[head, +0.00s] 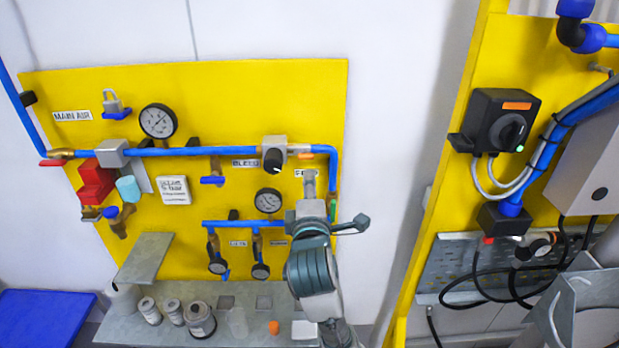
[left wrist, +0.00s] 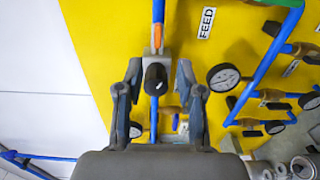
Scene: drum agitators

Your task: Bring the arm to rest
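My left gripper (head: 311,200) is in front of the yellow air panel (head: 230,95), toward its right side. In the left wrist view the two fingers of the gripper (left wrist: 158,68) stand apart, one on each side of a black knob (left wrist: 155,79), with gaps visible beside it. The gripper is open and holds nothing. The same black knob shows in the head view (head: 273,160), up and left of the gripper, with a gap in the picture. The distance in depth cannot be told.
Blue pipes (head: 205,152), gauges (head: 158,121) and a red valve block (head: 96,181) stand out from the panel. Several containers (head: 200,319) stand on a grey shelf (head: 255,290) below. A second yellow panel with a black rotary switch (head: 502,120) and cables is at right.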

